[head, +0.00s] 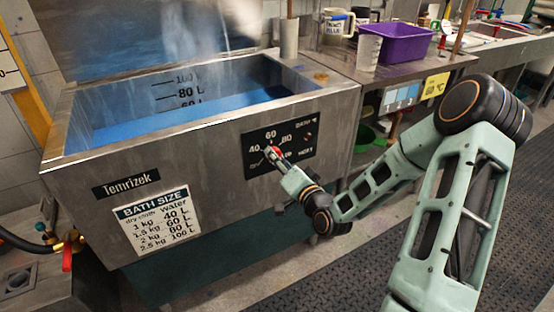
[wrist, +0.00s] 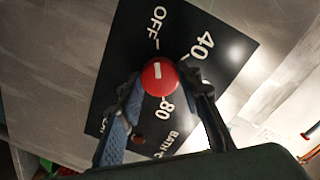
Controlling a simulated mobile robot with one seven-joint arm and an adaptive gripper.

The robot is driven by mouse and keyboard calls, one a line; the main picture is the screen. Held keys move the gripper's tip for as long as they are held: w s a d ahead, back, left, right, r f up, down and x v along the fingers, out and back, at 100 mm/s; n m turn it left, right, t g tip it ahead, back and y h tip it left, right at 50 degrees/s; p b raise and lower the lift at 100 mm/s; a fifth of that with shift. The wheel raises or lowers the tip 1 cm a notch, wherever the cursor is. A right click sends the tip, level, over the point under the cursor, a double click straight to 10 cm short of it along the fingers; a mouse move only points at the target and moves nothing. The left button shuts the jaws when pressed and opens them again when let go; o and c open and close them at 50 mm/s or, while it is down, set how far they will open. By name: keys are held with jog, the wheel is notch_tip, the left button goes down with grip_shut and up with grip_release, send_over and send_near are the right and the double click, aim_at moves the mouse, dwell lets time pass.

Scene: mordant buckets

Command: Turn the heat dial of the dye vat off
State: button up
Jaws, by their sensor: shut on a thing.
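The dye vat (head: 100,215) is a large steel tank with blue liquid inside. Its black control panel (head: 307,137) is on the front, with markings including 40, 60 and 80. The red heat dial (wrist: 158,77) sits between my fingertips in the wrist view, and a bit of it shows in the head view (head: 275,150). Its short white mark points up in the wrist picture, towards the tick by the OFF label (wrist: 157,25). My gripper (wrist: 163,82) is shut on the dial, one blue-padded finger on each side. The lower part of the panel is partly hidden by my fingers.
A steel counter at the right holds a purple tub (head: 393,42), a clear beaker (head: 368,52) and a jug (head: 337,28). A red-handled valve (head: 67,257) is at the lower left. The dark floor mat (head: 310,285) is clear in front of the vat.

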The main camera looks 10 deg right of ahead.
jog(key=o, duration=1.2)
jog(key=shift+c, duration=0.2)
jog(key=v, duration=0.7)
jog(key=shift+s, duration=0.3)
jog(key=shift+d, duration=0.1)
